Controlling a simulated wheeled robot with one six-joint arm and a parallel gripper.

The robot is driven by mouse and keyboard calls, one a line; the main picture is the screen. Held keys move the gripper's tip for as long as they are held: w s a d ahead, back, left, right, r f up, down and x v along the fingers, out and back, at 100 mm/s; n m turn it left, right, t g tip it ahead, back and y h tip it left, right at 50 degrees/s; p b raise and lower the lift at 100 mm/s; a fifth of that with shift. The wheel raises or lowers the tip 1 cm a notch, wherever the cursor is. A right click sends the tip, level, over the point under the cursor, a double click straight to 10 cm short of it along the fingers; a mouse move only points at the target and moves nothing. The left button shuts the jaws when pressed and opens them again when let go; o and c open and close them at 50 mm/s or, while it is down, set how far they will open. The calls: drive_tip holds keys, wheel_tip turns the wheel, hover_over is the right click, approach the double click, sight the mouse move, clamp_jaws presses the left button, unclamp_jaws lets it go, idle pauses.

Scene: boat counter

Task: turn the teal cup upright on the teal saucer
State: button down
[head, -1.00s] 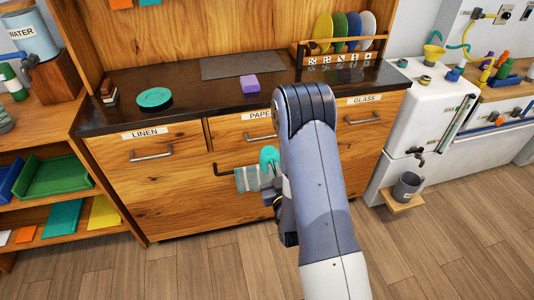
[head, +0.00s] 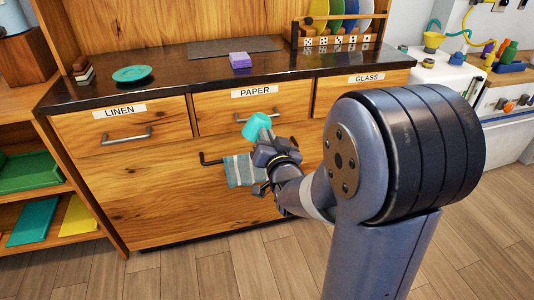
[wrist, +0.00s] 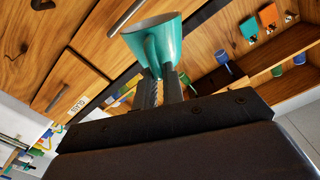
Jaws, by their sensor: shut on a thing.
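The teal cup (head: 258,126) is in my gripper (head: 268,146), in front of the paper drawer and below the counter top. In the wrist view the teal cup (wrist: 155,42) sits between the fingertips of my gripper (wrist: 163,82), which is shut on it near its handle. The cup is tilted, with its open mouth toward the upper left of that view. The teal saucer (head: 132,74) lies flat and empty on the left of the dark counter. The cup is apart from it, lower and to the right.
The dark counter (head: 190,72) has a purple block (head: 240,60) at its middle. Small stacked blocks (head: 83,68) stand left of the saucer. A plate rack (head: 335,38) is at the right back. A striped towel (head: 240,170) hangs from a rail below the drawers.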

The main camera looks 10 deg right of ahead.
drive_tip(key=m, duration=0.9)
drive_tip(key=s+m, duration=0.1)
drive_tip(key=m, duration=0.9)
drive_tip(key=s+m, duration=0.1)
drive_tip(key=m, duration=0.9)
drive_tip(key=shift+s+d+p, duration=0.1)
drive_tip(key=shift+s+p, duration=0.05)
drive_tip(key=shift+p, duration=0.2)
